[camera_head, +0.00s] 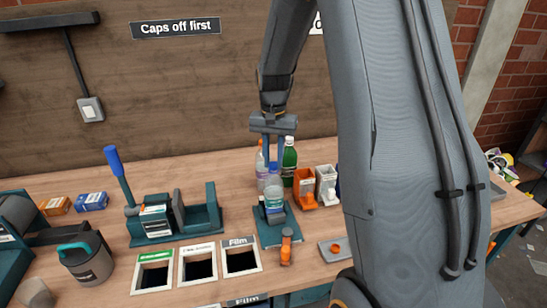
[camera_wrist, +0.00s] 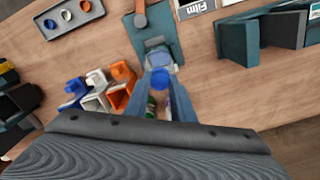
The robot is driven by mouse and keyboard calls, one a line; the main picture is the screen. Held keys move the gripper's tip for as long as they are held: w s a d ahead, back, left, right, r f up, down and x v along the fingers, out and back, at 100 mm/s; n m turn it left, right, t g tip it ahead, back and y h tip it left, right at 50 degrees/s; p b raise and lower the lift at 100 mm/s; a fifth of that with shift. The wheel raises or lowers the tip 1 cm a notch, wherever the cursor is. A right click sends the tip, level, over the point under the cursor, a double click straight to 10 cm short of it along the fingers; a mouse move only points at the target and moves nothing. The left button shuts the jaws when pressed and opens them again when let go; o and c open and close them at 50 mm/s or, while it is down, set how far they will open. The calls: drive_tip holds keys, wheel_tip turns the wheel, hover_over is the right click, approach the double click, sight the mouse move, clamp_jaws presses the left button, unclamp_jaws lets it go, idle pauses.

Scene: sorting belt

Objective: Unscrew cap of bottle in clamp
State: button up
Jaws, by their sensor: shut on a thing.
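A clear bottle (camera_head: 273,190) with a pale label stands upright in the teal clamp (camera_head: 272,238) on the table; the clamp also shows in the wrist view (camera_wrist: 168,27). The clamp has an orange handle (camera_head: 286,246) at its front. My gripper (camera_head: 273,165) points down over the bottle. In the wrist view its two fingers (camera_wrist: 159,87) are shut on the blue cap (camera_wrist: 158,80) at the bottle's top. I cannot tell whether the cap is still threaded on.
Clear and green bottles (camera_head: 289,160) stand just behind the clamp. Orange and white holders (camera_head: 304,186) are to its right. A dark tray (camera_wrist: 66,30) holds several caps. Framed openings (camera_head: 241,272) lie at the front left, with a teal device (camera_head: 215,224) behind them.

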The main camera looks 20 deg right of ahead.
drive_tip(key=n+p, duration=0.1)
drive_tip(key=n, duration=0.2)
drive_tip(key=shift+r, duration=0.1)
drive_tip(key=shift+n+p, duration=0.35)
drive_tip(key=shift+n, duration=0.65)
drive_tip(key=n+p, duration=0.1)
drive_tip(key=n, duration=0.2)
drive_tip(key=shift+n, duration=1.1)
